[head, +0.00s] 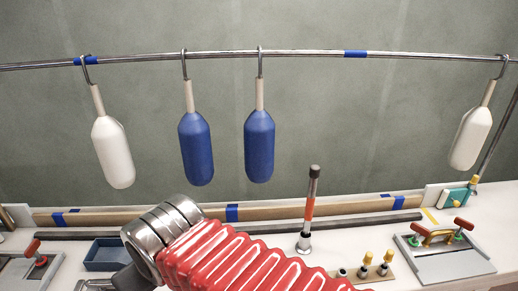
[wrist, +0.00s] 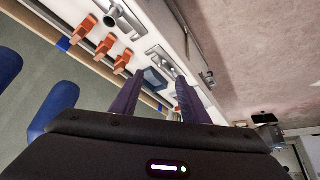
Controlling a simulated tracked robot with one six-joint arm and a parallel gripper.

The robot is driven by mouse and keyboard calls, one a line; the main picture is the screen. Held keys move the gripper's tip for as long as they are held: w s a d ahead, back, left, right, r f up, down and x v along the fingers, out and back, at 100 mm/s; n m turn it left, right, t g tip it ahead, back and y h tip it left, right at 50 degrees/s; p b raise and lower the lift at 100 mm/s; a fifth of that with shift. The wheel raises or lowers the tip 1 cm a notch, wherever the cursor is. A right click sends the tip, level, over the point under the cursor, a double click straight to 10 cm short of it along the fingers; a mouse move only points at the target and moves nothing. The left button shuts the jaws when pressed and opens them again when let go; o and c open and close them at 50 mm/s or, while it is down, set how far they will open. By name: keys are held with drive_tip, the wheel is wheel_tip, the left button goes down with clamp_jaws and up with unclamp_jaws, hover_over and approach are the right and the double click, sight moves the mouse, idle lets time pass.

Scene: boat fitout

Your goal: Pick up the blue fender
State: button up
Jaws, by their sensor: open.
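Two blue fenders hang upright by hooks and pale ropes from the metal rail in the head view: a left one (head: 195,150) and a right one (head: 259,147). Two blue rounded shapes, which look like these fenders, show at the left of the wrist view, a nearer one (wrist: 55,112) and one cut by the edge (wrist: 8,66). My gripper (wrist: 157,82) is open, its two dark fingers apart with nothing held between them. The fenders lie outside its fingers. In the head view my arm is low, below the fenders, and its fingers cannot be made out.
White fenders hang at the left (head: 113,152) and right (head: 471,138) of the rail (head: 300,54). Below are a bench with a blue tray (head: 104,254), an upright orange-banded post (head: 309,212), small yellow-topped fittings (head: 367,262) and a grey fixture (head: 445,262). Space between the blue fenders is narrow.

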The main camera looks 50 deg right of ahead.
drive_tip(key=w+d+r+m+t+h, duration=0.25)
drive_tip(key=w+d+r, duration=0.2)
drive_tip(key=d, duration=0.65)
drive_tip(key=w+d+r+m+t+h, duration=0.1)
drive_tip(key=w+d+r+h, duration=0.3)
drive_tip(key=d, duration=0.6)
drive_tip(key=w+d+r+m+t+h, duration=0.2)
drive_tip(key=w+d+r, duration=0.25)
drive_tip(key=d, duration=0.65)
drive_tip(key=t+y, duration=0.1)
drive_tip(key=t, duration=0.4)
approach(262, 99)
drive_tip(key=v, duration=0.3)
drive_tip(key=shift+w+a+r+n, duration=0.1)
drive_tip(key=shift+w+r+n, duration=0.05)
drive_tip(key=shift+r+n, duration=0.15)
drive_tip(key=shift+w, duration=0.1)
drive_tip(key=x, duration=0.8)
drive_tip(key=shift+w+f, duration=0.15)
drive_tip(key=shift+w, duration=0.05)
drive_tip(key=shift+w+d, duration=0.1)
drive_tip(key=shift+d, duration=0.15)
